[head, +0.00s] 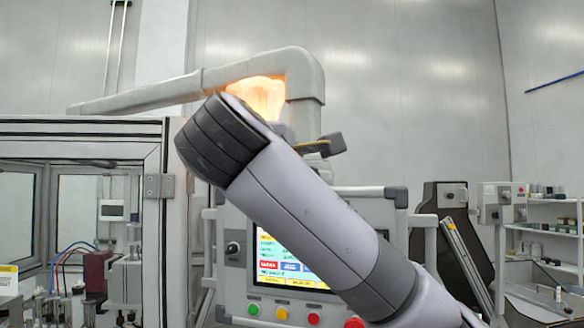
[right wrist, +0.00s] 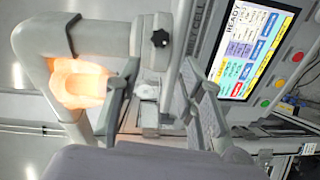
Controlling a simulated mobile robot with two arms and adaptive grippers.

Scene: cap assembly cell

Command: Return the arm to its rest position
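My right arm (head: 310,215) rises from the lower right across the head view, in front of the control panel. Its wrist hides most of my right gripper (head: 322,145), of which a dark finger pokes out on the right. In the right wrist view my right gripper (right wrist: 157,88) has its two fingers well apart, with nothing visible between them. My left arm and left gripper do not show in either view.
A panel with a lit screen (head: 283,262) and coloured buttons stands behind the arm; its screen (right wrist: 250,45) also shows in the right wrist view. A grey overhead boom (head: 160,95) and a glowing orange lamp (head: 262,95) are close behind the wrist. A framed glass enclosure (head: 80,128) stands left.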

